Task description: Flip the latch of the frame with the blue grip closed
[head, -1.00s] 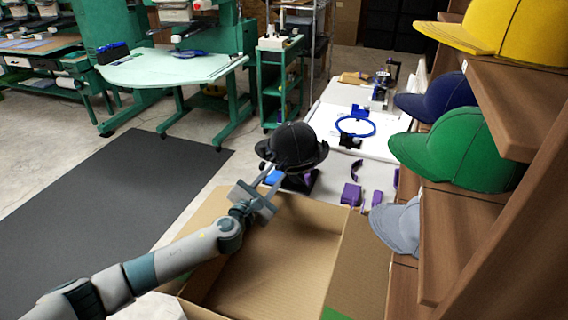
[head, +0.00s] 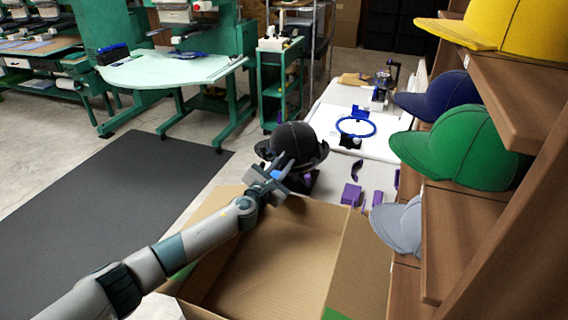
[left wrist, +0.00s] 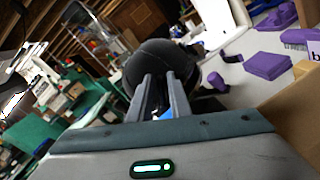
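A black cap (head: 294,146) sits on a dark stand or frame at the near end of the white table. A small blue part (head: 276,174), likely the blue grip, shows low at the left of the cap. My left gripper (head: 285,163) is right at it, in front of the cap. In the left wrist view the two fingers (left wrist: 163,88) stand apart and point at the black cap (left wrist: 158,62). A bit of blue (left wrist: 165,114) shows between them; I cannot tell whether they touch it. The latch is not clearly visible. My right gripper is not in view.
An open cardboard box (head: 275,265) stands below my left arm. Purple parts (head: 351,194) lie right of the cap. A blue hoop (head: 355,127) lies farther back on the table. Shelves with caps, including a green cap (head: 462,148), stand at the right.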

